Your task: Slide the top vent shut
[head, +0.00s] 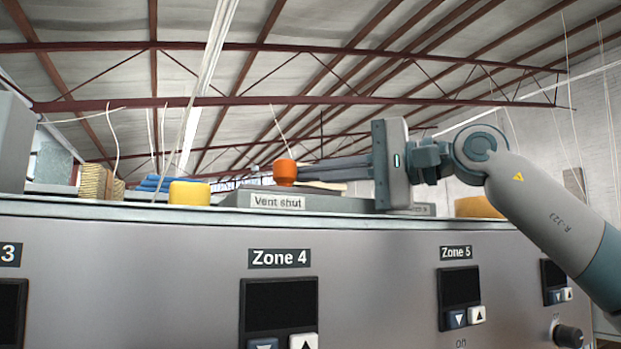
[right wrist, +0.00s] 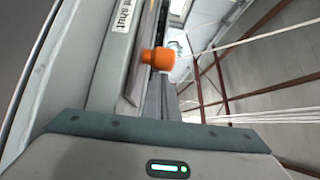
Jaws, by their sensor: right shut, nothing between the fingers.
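The top vent is a low grey housing (head: 240,199) on top of the panel, with a "Vent shut" label (head: 277,202) on its front. An orange knob (head: 285,172) stands above that label, near the housing's left part. My right gripper (head: 302,172) is shut and empty, its fingers pointing left with the tips right beside the knob's right side. I cannot tell whether they touch it. In the right wrist view the knob (right wrist: 158,58) sits just beyond the fingertips, near the "Vent shut" label (right wrist: 122,15). My left gripper is not in view.
The panel front carries Zone 4 (head: 279,258) and Zone 5 (head: 456,253) displays with buttons. A yellow object (head: 189,193), a brush-like block (head: 96,182) and blue items lie left of the vent. Space above is free.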

